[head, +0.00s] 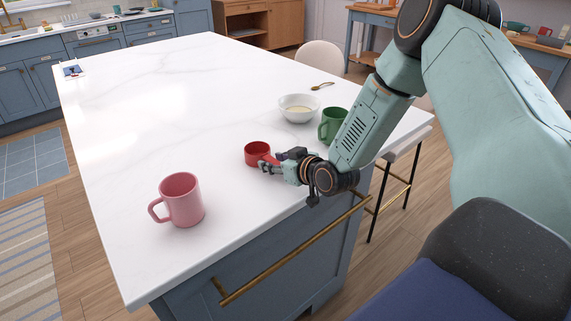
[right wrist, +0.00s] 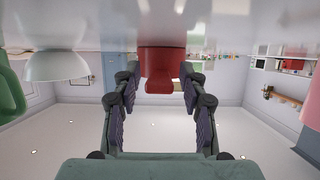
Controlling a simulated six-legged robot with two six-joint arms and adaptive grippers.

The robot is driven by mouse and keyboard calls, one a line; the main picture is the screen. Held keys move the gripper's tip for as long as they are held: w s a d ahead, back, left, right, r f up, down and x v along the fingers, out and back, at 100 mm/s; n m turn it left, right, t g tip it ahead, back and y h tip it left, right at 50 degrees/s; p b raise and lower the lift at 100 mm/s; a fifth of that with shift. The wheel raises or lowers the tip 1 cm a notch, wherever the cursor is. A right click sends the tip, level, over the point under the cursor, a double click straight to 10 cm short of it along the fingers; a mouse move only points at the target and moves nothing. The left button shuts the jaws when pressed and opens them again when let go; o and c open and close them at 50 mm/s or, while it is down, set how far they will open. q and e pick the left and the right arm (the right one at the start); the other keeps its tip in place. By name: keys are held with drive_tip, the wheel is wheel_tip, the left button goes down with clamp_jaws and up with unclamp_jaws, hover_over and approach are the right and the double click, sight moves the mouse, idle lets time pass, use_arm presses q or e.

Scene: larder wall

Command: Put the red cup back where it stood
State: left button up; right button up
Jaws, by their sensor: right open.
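The red cup (head: 256,150) stands upright on the white marble island top, near its right-hand edge. My right gripper (head: 271,164) is at the cup's near right side, low over the top, with its fingers open. In the right wrist view, which is upside down, the red cup (right wrist: 161,62) lies between the two spread fingers (right wrist: 160,78). A gap shows on each side of it there. Part of the cup's near right side is hidden behind the fingers in the head view. My left gripper is not in view.
A pink mug (head: 182,200) stands at the front left. A white bowl (head: 298,108) and a green mug (head: 329,126) stand behind and right of the red cup, the mug close to my arm. A spoon (head: 322,86) lies beyond.

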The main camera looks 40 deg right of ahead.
drive_tip(key=p+v, duration=0.5)
drive_tip(key=v, duration=0.5)
drive_tip(key=shift+r, duration=0.1)
drive_tip(key=shift+p+v, duration=0.5)
drive_tip(key=shift+v, duration=0.45)
drive_tip(key=s+a+f+g, duration=0.1)
drive_tip(key=a+f, duration=0.1)
drive_tip(key=s+a+f+g, duration=0.1)
drive_tip(key=s+a+f, duration=0.1)
drive_tip(key=s+a+f+g+y, duration=0.1)
drive_tip(key=s+a+f, duration=0.1)
drive_tip(key=a, duration=0.1)
drive_tip(key=shift+f+g, duration=0.2)
drive_tip(key=shift+g, duration=0.2)
drive_tip(key=s+a+f+g, duration=0.2)
drive_tip(key=s+f+g, duration=0.1)
drive_tip(key=s, duration=0.5)
drive_tip(key=s+a+f+g+h, duration=0.1)
drive_tip(key=s+a+f+g, duration=0.1)
drive_tip(key=s, duration=0.6)
drive_tip(key=s+a+f+m+g+h, duration=0.1)
drive_tip(key=s+a+f+g, duration=0.2)
drive_tip(key=s, duration=0.5)
drive_tip(key=shift+s+f+g, duration=0.25)
drive_tip(key=shift+f+g, duration=0.55)
drive_tip(key=shift+f, duration=0.05)
drive_tip(key=shift+s, duration=0.1)
